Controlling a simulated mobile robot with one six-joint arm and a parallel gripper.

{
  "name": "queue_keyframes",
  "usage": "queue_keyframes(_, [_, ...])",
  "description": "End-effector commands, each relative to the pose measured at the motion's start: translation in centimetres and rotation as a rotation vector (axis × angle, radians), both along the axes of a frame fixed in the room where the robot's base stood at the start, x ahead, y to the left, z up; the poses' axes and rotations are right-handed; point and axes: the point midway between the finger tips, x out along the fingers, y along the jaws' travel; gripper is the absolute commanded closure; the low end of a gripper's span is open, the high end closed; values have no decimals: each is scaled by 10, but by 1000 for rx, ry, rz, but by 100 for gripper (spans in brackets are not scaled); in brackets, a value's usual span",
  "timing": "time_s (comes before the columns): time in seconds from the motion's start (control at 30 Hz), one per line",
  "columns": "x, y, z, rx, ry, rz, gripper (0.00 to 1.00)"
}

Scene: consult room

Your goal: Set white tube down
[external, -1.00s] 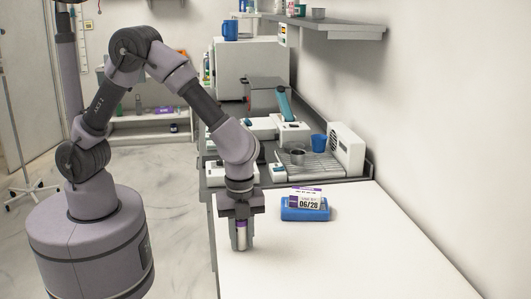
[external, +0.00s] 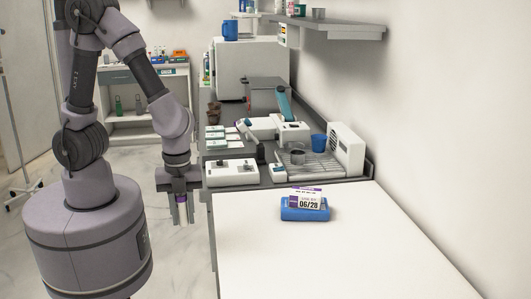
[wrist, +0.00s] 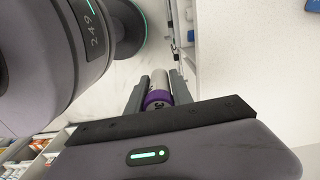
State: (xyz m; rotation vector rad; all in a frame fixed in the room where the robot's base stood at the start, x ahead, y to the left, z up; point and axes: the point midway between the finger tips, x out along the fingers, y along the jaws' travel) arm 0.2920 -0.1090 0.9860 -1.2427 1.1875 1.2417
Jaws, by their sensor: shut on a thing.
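My gripper (external: 181,218) is shut on the white tube, which hangs upright from it, off the left edge of the white table and over the floor. In the wrist view the white tube (wrist: 158,82) with its purple band (wrist: 158,98) lies between the two fingers of my gripper (wrist: 160,85). In the external view the fingers hide much of the tube.
The white table (external: 330,255) is mostly bare. A blue block (external: 304,213) with a label card (external: 308,200) reading 06/28 stands on it. Behind is a grey counter with a white device (external: 231,172), a blue cup (external: 318,143) and a drying rack (external: 312,165).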

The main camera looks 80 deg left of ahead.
Motion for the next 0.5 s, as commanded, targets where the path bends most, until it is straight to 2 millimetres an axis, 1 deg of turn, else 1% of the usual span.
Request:
queue_keyframes(0.07, [-1,0,2,0,0,-22,100])
queue_keyframes(0.17, [13,-7,5,0,0,-124,100])
queue_keyframes(0.27, [44,-20,9,0,0,-314,100])
queue_keyframes(0.3, [59,-27,10,0,0,-408,100])
queue_keyframes(0.37, [82,-38,12,0,0,-562,100])
queue_keyframes(0.4, [99,-46,13,0,0,-675,100])
queue_keyframes(0.5, [138,-64,11,0,2,-960,100])
